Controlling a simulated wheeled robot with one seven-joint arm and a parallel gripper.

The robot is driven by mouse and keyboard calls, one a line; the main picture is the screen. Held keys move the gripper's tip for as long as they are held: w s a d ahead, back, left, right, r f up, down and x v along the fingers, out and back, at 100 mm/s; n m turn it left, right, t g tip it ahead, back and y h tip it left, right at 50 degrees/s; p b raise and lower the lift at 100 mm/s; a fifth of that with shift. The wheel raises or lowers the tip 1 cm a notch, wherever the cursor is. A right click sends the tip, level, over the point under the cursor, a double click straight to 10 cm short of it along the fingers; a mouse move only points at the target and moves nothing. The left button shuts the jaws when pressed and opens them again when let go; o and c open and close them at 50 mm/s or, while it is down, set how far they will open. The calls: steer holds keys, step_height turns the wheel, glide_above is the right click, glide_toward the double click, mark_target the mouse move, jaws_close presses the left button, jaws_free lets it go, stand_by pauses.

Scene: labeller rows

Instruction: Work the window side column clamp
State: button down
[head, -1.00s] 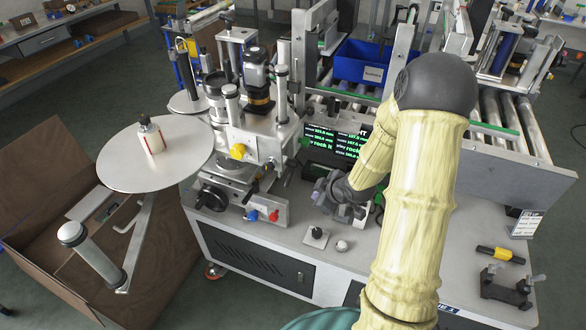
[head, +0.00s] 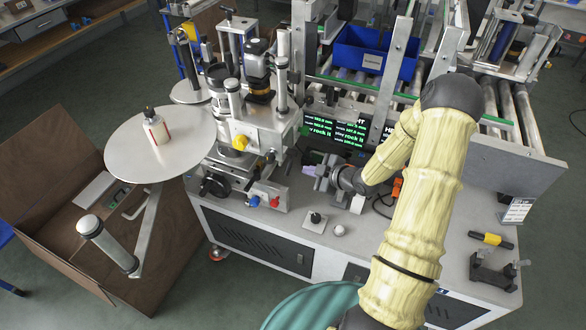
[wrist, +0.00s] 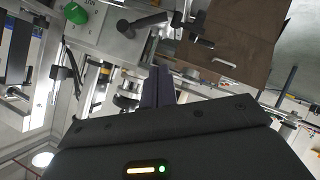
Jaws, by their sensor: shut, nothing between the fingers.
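I cannot tell which of these fittings is the window side column clamp. In the wrist view, a black lever (wrist: 145,25) on a pale plate lies ahead of my fingers, with a green knob (wrist: 75,13) to its left. My gripper (head: 315,172) is shut and empty, right of the labeller's column and above the bench top. Its closed fingers also show in the wrist view (wrist: 158,88), apart from the lever.
A joystick box (head: 316,220) and a white ball knob (head: 339,230) stand in front of my gripper. The lit display (head: 340,133) is behind it. A blue bin (head: 375,55) sits over the rollers.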

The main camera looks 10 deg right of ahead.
steer(key=w+a+f+p, duration=0.3)
steer(key=w+f, duration=0.4)
steer(key=w, duration=0.1)
steer(key=shift+a, duration=0.2)
